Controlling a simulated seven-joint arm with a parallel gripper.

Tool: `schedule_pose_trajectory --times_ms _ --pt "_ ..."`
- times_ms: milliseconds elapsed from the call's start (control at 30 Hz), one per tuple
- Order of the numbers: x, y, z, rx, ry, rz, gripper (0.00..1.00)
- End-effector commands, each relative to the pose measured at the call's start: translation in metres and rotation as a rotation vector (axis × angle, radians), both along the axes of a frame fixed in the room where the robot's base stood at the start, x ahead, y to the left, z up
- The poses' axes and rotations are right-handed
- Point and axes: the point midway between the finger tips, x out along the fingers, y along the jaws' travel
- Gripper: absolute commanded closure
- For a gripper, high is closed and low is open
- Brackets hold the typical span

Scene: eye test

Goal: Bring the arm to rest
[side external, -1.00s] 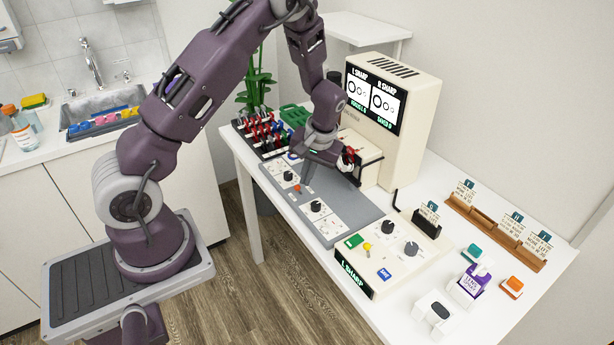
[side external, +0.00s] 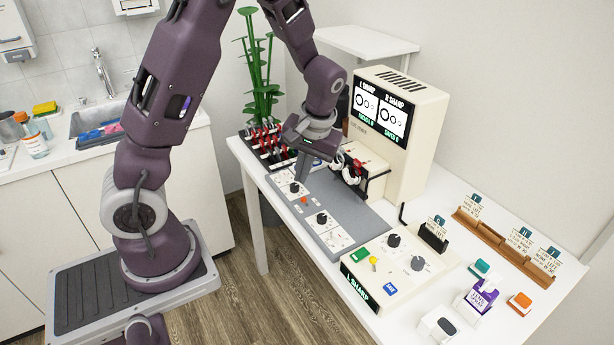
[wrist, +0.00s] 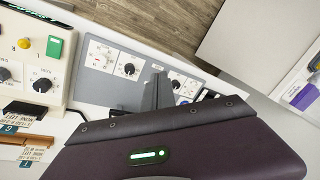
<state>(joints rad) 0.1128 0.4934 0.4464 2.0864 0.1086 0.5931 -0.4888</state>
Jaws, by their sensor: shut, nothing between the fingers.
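My gripper (side external: 301,170) hangs over the grey control panel (side external: 362,207) on the white table, fingers pointing down. Its fingers are shut and empty. In the wrist view the closed fingers (wrist: 158,88) show as a grey wedge in front of the panel (wrist: 92,88). I cannot tell the exact gap between the fingertips and the panel. My arm is bent, with its elbow raised out of the top of the side view.
A cream machine with a screen (side external: 379,113) reading "L SHARP" and "R SHARP" stands behind the gripper. A red-and-white trial frame (side external: 352,170) is close to its right. A rack of red-handled lenses (side external: 262,146), a knob box (side external: 418,262) and a wooden card rack (side external: 503,247) surround the panel.

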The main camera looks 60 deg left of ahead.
Motion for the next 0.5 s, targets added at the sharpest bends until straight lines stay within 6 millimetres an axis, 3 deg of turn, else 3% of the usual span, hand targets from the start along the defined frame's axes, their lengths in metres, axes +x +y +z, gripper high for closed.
schedule_pose_trajectory --times_ms 67,167,300,400,500 --pt "-0.003 -0.012 0.020 -0.036 -0.034 -0.030 1.00" --pt "-0.019 -0.045 0.070 -0.120 -0.125 -0.136 1.00" --pt "-0.071 -0.091 0.139 -0.188 -0.268 -0.366 1.00" --pt "-0.114 -0.115 0.165 -0.177 -0.350 -0.525 1.00" --pt "-0.147 -0.128 0.174 -0.140 -0.404 -0.643 1.00"
